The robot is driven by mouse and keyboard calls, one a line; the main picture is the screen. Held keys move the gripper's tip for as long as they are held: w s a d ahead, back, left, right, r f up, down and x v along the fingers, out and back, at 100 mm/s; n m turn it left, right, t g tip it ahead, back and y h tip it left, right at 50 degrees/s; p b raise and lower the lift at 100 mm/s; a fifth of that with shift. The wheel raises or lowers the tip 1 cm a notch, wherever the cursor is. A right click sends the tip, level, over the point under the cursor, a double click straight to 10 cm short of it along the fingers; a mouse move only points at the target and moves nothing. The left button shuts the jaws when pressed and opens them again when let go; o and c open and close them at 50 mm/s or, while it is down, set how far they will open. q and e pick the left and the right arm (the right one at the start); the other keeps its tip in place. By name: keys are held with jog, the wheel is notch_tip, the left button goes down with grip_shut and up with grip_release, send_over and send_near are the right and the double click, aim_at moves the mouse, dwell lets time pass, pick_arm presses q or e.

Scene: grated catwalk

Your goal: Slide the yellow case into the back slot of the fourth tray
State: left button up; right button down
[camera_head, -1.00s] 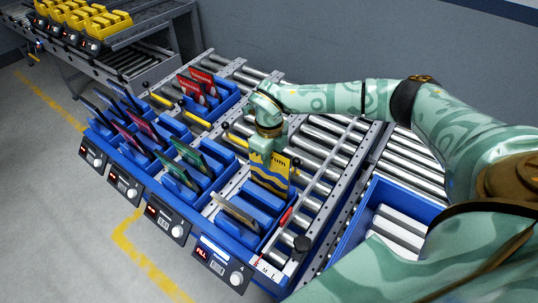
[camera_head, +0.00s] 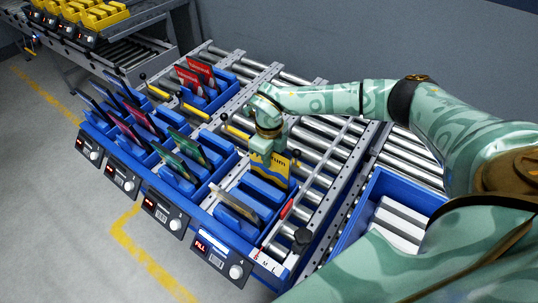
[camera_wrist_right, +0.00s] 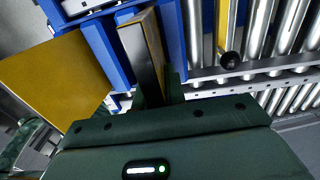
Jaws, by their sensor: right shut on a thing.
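The yellow case (camera_head: 281,168) has dark wave marks and lettering. My right gripper (camera_head: 268,149) is shut on its upper edge and holds it upright at the back of the fourth tray (camera_head: 222,241). The case's lower part is hidden behind the tray's blue dividers, so I cannot see whether it touches the bottom. The right wrist view shows the case edge-on (camera_wrist_right: 150,50) between my fingers, close to blue tray parts. A tan-edged case (camera_head: 236,203) leans in a front slot of this tray. My left gripper is out of view.
Other blue trays with green (camera_head: 178,168), purple and red cases (camera_head: 194,78) stand left along the roller conveyor (camera_head: 330,150). A black knob (camera_head: 302,238) is right of the fourth tray.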

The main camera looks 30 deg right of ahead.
jog(key=shift+f+b, duration=0.4)
jog(key=shift+f, duration=0.45)
jog(key=c, duration=1)
grip_release()
jog(key=shift+o, duration=0.2)
notch_tip(320, 180, up, 8)
jog(key=p, duration=0.7)
jog(key=shift+r, duration=0.1)
